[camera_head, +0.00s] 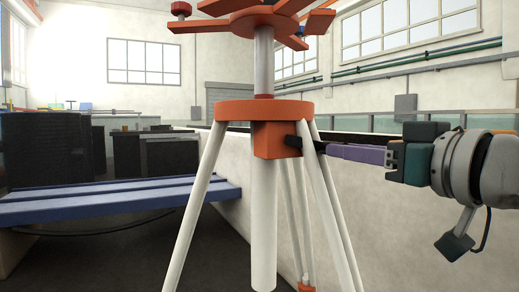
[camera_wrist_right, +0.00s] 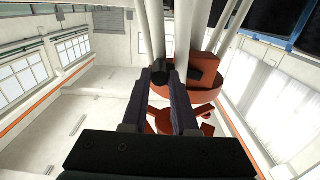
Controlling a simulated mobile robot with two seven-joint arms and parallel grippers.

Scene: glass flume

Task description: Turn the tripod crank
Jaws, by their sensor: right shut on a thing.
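The tripod (camera_head: 263,200) stands upright in the middle of the head view, with white legs, an orange collar and an orange block on its centre column. The black tripod crank (camera_head: 306,138) sticks out from the right side of that block. My right gripper (camera_head: 332,150) reaches in from the right, its purple fingers shut on the outer end of the crank. In the right wrist view, the black crank end (camera_wrist_right: 161,70) sits between the two fingertips, which partly hide it. My left gripper is not in view.
A blue bench (camera_head: 110,202) stands left of the tripod. A pale wall (camera_head: 400,225) runs along the right, behind my right arm. Orange plates (camera_head: 262,20) spread out at the tripod's top. Dark boxes (camera_head: 50,150) stand at the far left.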

